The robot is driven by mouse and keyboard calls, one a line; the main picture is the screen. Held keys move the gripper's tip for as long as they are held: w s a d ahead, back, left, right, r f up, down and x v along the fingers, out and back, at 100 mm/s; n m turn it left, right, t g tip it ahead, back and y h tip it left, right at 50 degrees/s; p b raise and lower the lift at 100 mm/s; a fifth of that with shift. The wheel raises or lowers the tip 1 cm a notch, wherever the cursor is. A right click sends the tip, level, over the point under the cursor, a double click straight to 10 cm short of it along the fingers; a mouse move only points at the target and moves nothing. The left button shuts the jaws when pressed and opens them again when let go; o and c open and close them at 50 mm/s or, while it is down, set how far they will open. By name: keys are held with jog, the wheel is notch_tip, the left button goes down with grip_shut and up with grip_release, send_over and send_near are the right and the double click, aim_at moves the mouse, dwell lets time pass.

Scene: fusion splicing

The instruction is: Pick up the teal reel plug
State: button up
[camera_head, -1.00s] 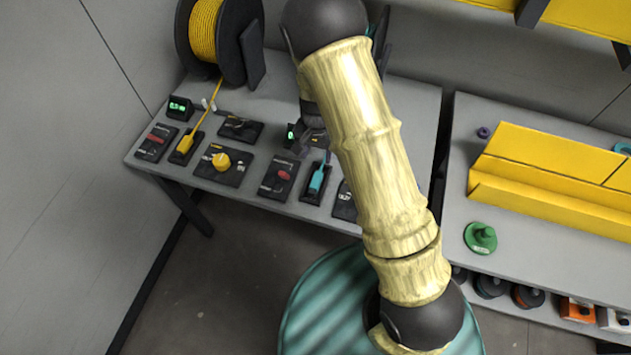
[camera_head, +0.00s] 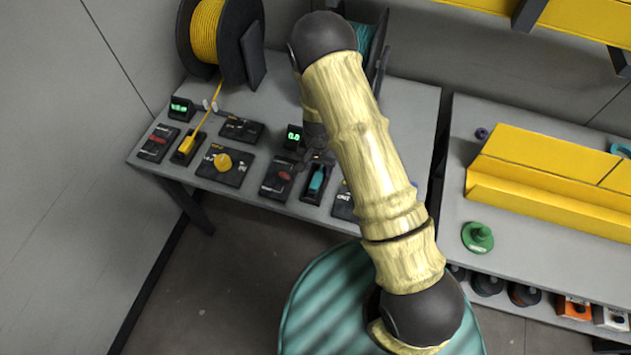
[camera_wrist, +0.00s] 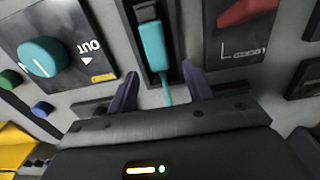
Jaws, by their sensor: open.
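The teal reel plug (camera_head: 317,180) sits in a dark slotted holder on the grey bench, its top partly hidden by my arm in the head view. In the wrist view the teal plug (camera_wrist: 152,48) stands in its black slot, with a thin teal cable running from it down between my fingers. My gripper (camera_wrist: 158,82) is open, one dark finger on each side of the cable, just short of the plug body. It does not visibly touch the plug. In the head view my gripper (camera_head: 318,158) is small and partly hidden by my arm.
A panel with a teal knob (camera_wrist: 42,57) lies left of the slot and a panel with a red switch (camera_wrist: 245,12) lies right of it. A yellow plug (camera_head: 187,143), a yellow knob (camera_head: 222,162) and a yellow reel (camera_head: 203,30) stand farther left on the bench.

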jog(key=shift+f, duration=1.4)
jog(key=shift+c, duration=0.4)
grip_shut()
